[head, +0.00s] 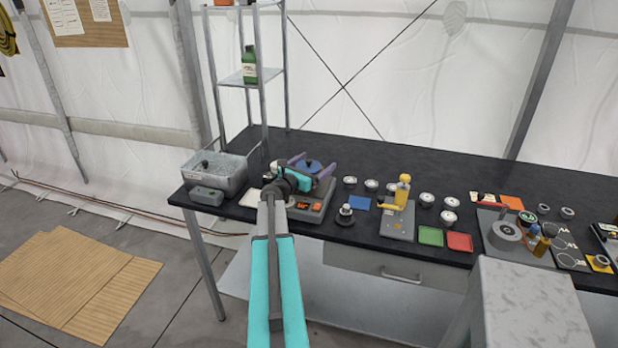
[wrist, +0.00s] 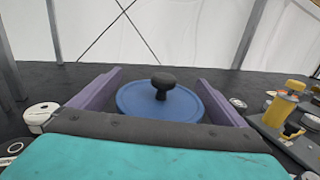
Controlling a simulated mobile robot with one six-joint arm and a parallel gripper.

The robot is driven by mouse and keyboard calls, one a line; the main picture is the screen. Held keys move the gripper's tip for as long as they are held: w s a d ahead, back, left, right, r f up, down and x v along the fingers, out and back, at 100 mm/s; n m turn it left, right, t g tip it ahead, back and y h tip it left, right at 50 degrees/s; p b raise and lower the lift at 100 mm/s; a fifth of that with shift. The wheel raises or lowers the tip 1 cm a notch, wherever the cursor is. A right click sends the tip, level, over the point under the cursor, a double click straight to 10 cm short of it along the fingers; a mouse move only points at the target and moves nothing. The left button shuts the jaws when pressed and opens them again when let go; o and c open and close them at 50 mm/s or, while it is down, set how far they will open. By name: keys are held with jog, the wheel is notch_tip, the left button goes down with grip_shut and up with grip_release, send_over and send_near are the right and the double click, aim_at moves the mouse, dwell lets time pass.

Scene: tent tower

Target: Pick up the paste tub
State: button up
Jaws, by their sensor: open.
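My gripper (head: 313,162) is open, with its two purple fingers apart; they also show in the wrist view (wrist: 159,78). A round blue lid (wrist: 135,101) with a black knob (wrist: 162,82) appears between the fingers, with a visible gap on both sides. The same blue lid (head: 308,167) is in the head view above a grey device. What lies under the lid is hidden. Several small white round tubs stand to the right, among them one tub (head: 350,182) close to the device and another (head: 448,216). I cannot tell by label which thing is the paste tub.
The grey device (head: 312,207) has orange controls. A metal basin (head: 218,177) stands at the left end of the dark bench (head: 330,148). A yellow-topped stand (head: 402,192), a green tray (head: 430,236) and a red tray (head: 459,242) are to the right. The bench's back strip is clear.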

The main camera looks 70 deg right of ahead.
jog(key=c, duration=1.4)
jog(key=shift+o, duration=0.2)
jog(key=shift+r, duration=0.15)
jog(key=shift+r+b, duration=0.5)
jog(key=shift+r, duration=0.65)
jog(key=s+a+r, duration=0.1)
jog(key=a, duration=0.6)
jog(key=s+a+r, duration=0.1)
jog(key=s+a, duration=0.1)
jog(key=a, duration=0.6)
jog(key=shift+s+a+r, duration=0.25)
jog(key=shift+s, duration=0.05)
